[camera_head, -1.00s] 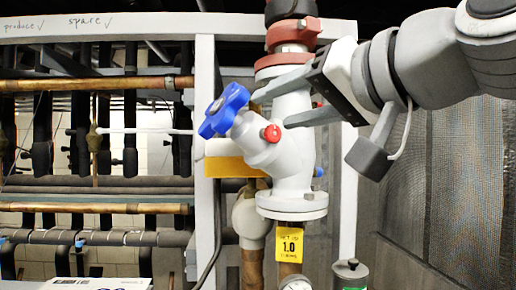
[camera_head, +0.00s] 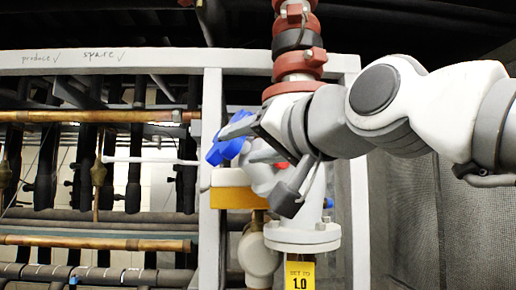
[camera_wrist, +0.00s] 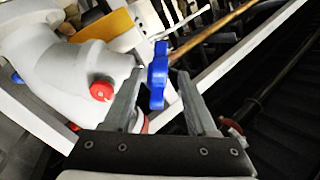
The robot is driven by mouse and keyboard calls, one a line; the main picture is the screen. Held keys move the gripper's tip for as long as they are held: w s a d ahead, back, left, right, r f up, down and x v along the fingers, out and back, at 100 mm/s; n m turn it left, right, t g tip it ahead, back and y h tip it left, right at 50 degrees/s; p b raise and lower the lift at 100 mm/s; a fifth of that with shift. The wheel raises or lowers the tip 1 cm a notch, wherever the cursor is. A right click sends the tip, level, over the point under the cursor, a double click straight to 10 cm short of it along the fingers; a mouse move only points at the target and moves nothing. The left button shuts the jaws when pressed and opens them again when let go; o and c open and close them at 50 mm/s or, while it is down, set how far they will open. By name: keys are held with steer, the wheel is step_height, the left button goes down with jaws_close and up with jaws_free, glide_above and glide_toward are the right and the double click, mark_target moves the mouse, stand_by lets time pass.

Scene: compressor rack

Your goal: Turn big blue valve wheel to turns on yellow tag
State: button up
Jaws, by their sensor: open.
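The big blue valve wheel (camera_head: 227,150) sits on the angled stem of a light grey valve body (camera_head: 300,205). In the wrist view the blue wheel (camera_wrist: 159,76) is seen edge-on, ahead of and between the fingertips of my gripper (camera_wrist: 155,85). My gripper is open, with one grey finger on each side of the wheel; I cannot tell whether either touches it. In the head view my gripper (camera_head: 238,140) partly covers the wheel and the valve. The yellow tag (camera_head: 300,275) hangs below the lower flange and reads "SET TO 1.0"; its lower part is cut off.
A red cap (camera_wrist: 102,91) sticks out of the valve body beside one finger. Red pipe couplings (camera_head: 300,65) stand above the valve. A yellow block (camera_head: 232,197) and a grey frame post (camera_head: 212,120) are close by. Copper pipes (camera_head: 95,242) run at the left.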

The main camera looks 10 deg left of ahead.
mark_target(222, 151)
steer(key=p+x, duration=0.1)
steer(key=x, duration=0.7)
steer(key=shift+w+a, duration=0.15)
jaws_close()
